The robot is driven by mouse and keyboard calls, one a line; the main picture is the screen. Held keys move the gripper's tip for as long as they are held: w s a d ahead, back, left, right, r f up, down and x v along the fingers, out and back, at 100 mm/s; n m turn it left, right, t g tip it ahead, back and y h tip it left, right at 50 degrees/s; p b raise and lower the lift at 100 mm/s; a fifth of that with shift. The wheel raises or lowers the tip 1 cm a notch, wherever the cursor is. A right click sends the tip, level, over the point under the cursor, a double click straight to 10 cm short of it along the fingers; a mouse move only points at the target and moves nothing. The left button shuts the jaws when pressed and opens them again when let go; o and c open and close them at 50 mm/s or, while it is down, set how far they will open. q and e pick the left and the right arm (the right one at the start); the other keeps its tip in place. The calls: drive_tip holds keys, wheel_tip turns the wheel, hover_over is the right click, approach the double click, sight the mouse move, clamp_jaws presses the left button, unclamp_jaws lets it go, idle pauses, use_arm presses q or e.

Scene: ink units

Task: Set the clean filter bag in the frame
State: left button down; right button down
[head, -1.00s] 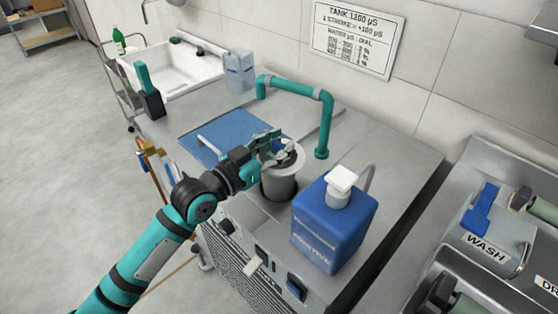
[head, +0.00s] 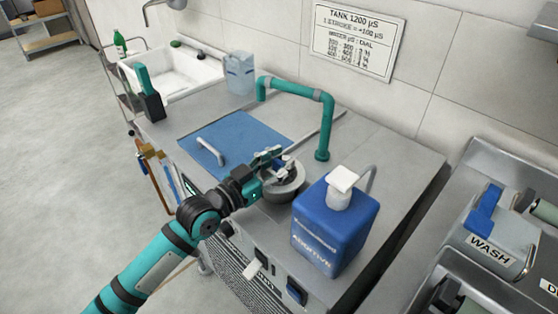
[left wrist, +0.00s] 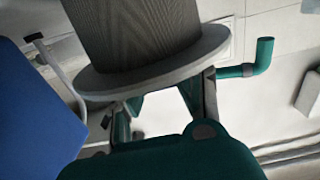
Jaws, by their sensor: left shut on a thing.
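The clean filter bag is a grey mesh cylinder with a wide flat rim (head: 286,190). My left gripper (head: 270,163) is shut on it at the rim side. In the head view its body is out of sight below the rim, and the rim is at or just above the round opening in the steel deck. I cannot tell whether it touches the frame, which is hidden under it. In the left wrist view the ribbed mesh body (left wrist: 135,30) and rim (left wrist: 150,75) fill the upper middle. My right gripper is not in view.
A blue additive canister (head: 330,228) with a white cap stands close to the right of the opening. A teal bent pipe (head: 326,125) rises behind it. A blue panel with a pale handle (head: 245,135) lies at the left. The sink (head: 178,75) is further back.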

use_arm(q)
drive_tip(key=c, duration=1.4)
unclamp_jaws()
drive_tip(key=o, duration=0.4)
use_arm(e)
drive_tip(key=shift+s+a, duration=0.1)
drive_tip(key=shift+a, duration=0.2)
use_arm(q)
drive_tip(key=shift+r+p, duration=0.4)
drive_tip(key=shift+r, duration=0.25)
drive_tip(key=shift+b+v, duration=0.65)
drive_tip(key=shift+v, duration=5.35)
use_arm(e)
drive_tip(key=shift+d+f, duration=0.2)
